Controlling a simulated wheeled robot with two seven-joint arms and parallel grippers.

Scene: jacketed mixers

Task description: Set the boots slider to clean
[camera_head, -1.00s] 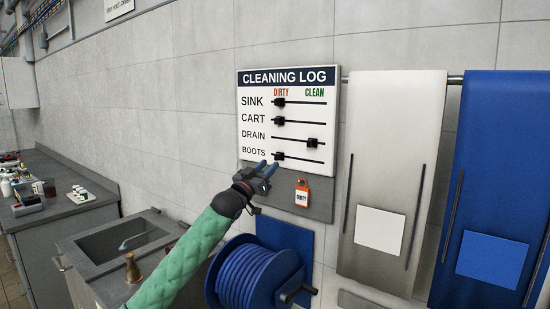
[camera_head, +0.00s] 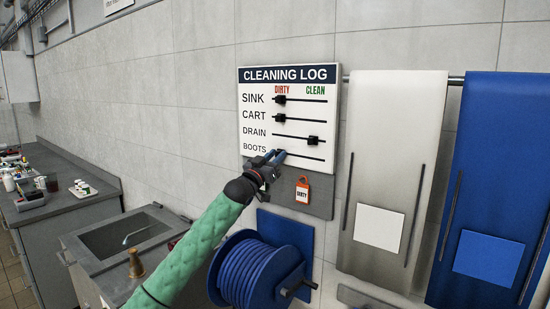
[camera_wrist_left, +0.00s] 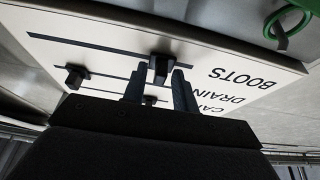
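The cleaning log board (camera_head: 315,165) hangs on the wall with its sink, cart, drain and boots sliders. The boots slider (camera_wrist_left: 160,66) is a black knob at the dirty end of the lowest track; in the head view my fingers partly hide it. My left gripper (camera_head: 276,157) reaches up to the board. In the left wrist view its two fingers (camera_wrist_left: 159,86) are apart, with the boots knob between their tips; contact with it cannot be told. The drain slider (camera_head: 313,140) stands toward clean. My right gripper is not in view.
The sink slider (camera_head: 280,100) and cart slider (camera_head: 281,118) stand at dirty. An orange dirty tag (camera_head: 302,191) hangs below the board. A blue hose reel (camera_head: 246,272) is under it. White and blue aprons (camera_head: 505,140) hang to the right; a sink counter is left.

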